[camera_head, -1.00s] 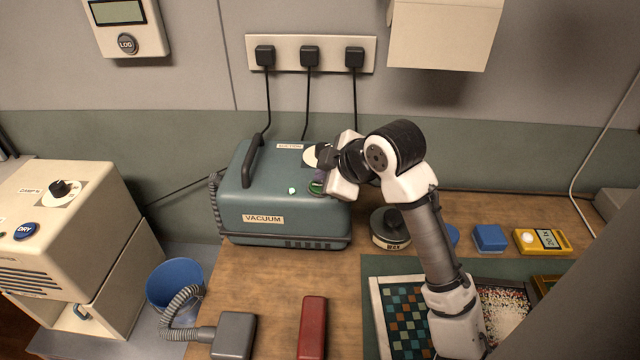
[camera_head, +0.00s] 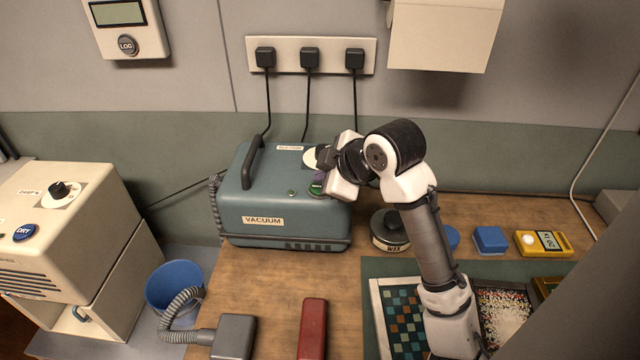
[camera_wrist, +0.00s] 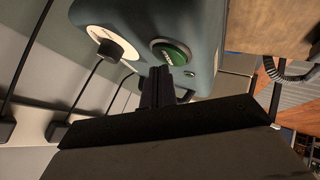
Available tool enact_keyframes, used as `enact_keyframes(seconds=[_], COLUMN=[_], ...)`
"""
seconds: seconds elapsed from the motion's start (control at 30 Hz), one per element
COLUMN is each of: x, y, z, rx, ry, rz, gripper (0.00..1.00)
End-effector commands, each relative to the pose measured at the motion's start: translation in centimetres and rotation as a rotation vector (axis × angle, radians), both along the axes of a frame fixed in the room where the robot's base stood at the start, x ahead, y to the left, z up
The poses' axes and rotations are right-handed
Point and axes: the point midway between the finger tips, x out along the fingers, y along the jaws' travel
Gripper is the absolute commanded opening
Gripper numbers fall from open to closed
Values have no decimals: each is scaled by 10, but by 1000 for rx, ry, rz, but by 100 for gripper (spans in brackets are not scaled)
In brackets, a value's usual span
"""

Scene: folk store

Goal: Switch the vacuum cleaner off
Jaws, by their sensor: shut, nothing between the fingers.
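The teal vacuum cleaner (camera_head: 255,200) stands on the wooden bench, with a black handle and a "VACUUM" label on its front. Its green button (camera_head: 316,189) is on top at the right, partly hidden by my gripper; it shows clearly in the wrist view (camera_wrist: 171,53). A small lamp (camera_head: 291,193) left of the button looks dull green. A black knob (camera_wrist: 116,49) on a white dial sits beside the button. My gripper (camera_wrist: 168,74) is shut and empty, its fingertips at the button's edge; I cannot tell whether they touch it.
A wax tin (camera_head: 390,243) stands right of the vacuum. A red block (camera_head: 312,328) and a grey hose nozzle (camera_head: 233,336) lie in front. A blue bin (camera_head: 174,284) is at the left.

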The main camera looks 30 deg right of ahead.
Motion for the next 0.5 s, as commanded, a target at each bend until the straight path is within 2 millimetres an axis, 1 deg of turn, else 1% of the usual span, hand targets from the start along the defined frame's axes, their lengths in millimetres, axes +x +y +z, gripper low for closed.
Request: enact_keyframes(seconds=[0.17, 0.5], x=[0, 0], y=[0, 0], z=[9, 44], rx=[0, 0], ry=[-1, 0], rz=[-1, 0], gripper=[0, 0])
